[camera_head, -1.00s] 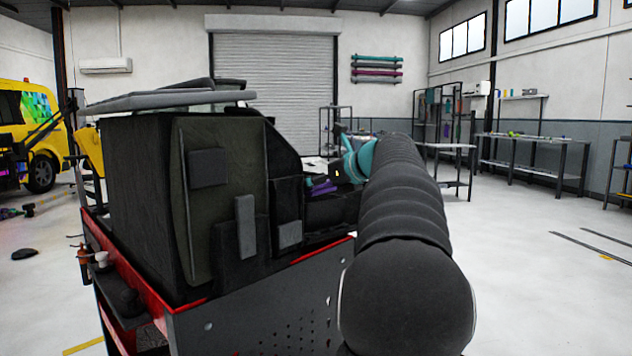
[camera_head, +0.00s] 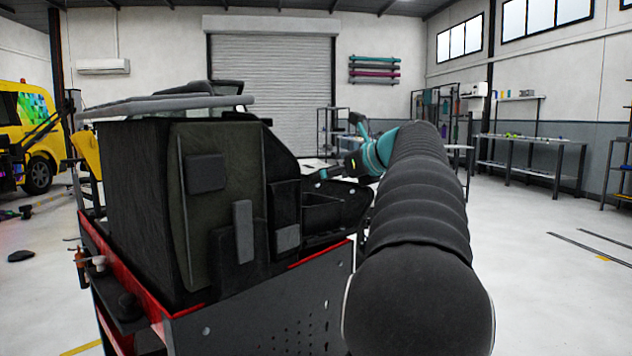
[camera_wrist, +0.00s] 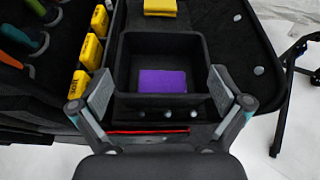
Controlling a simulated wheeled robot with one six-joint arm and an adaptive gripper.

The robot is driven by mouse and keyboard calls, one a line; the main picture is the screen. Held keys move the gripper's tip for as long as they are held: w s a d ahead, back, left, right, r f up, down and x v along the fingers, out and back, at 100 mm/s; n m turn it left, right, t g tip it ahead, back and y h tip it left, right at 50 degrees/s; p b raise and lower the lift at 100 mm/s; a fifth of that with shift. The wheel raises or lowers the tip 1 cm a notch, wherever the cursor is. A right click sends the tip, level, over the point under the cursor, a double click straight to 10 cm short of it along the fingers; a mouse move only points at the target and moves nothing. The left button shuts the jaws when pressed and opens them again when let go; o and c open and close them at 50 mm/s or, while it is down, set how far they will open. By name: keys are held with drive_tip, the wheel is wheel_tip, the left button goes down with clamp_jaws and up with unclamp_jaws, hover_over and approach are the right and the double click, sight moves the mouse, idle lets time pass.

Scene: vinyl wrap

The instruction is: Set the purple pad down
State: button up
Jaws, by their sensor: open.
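The purple pad (camera_wrist: 162,81) lies flat on the floor of a black open box (camera_wrist: 122,60) in the wrist view. My gripper (camera_wrist: 162,98) is open, with one grey finger on each side of the box's near part. Nothing is between the fingers except the view down into the box, and the pad is apart from both. In the head view my arm's end reaches over the black organiser (camera_head: 322,205) on the cart; the pad is not visible there.
Several yellow blocks (camera_wrist: 88,48) line the organiser left of the box, and another yellow block (camera_wrist: 160,7) lies beyond it. Tools with coloured handles (camera_wrist: 15,32) sit at far left. A tall black bag (camera_head: 140,200) stands on the red-edged cart (camera_head: 250,318).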

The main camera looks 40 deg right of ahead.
drive_tip(key=v, duration=0.6)
drive_tip(key=shift+s, duration=0.3)
drive_tip(key=shift+a, duration=0.1)
